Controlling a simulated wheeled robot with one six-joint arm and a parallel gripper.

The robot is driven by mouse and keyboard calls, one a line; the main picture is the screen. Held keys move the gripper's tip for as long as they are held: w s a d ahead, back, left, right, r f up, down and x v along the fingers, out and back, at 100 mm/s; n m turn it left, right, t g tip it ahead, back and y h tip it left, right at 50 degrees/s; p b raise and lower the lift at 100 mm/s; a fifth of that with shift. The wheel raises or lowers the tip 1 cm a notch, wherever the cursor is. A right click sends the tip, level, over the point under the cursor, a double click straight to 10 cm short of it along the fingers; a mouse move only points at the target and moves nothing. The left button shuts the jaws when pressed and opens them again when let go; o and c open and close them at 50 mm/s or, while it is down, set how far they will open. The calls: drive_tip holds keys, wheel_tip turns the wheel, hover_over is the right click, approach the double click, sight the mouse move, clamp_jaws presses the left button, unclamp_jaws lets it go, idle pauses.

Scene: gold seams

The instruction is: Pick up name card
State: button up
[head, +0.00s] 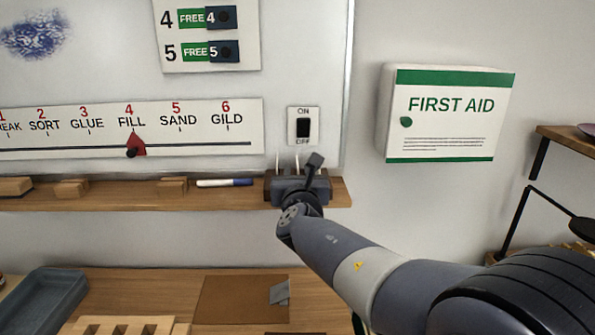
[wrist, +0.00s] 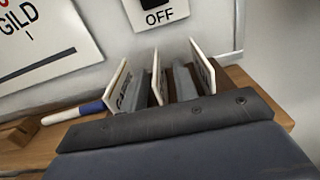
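Three white name cards stand upright in a row at the right end of the wooden ledge; their lettering is too oblique to read. In the wrist view they are a left card (wrist: 115,82), a middle card (wrist: 157,76) and a right card (wrist: 202,70). My gripper (wrist: 160,98) has its two grey fingers apart, with the middle card between them and the outer cards beyond each finger. I cannot tell whether a finger touches a card. In the head view my gripper (head: 300,186) covers most of the cards and the dark holder (head: 270,190).
The ledge (head: 225,200) carries a blue-and-white marker (head: 224,183) and small wooden blocks (head: 172,187). An on/off switch (head: 303,126) is on the wall just above the cards. A first aid box (head: 445,114) hangs to the right. A workbench lies below, with a grey tray (head: 45,300).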

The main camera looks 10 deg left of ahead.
drive_tip(key=shift+w+a, duration=0.15)
drive_tip(key=shift+w, duration=0.45)
drive_tip(key=shift+c, duration=0.2)
clamp_jaws()
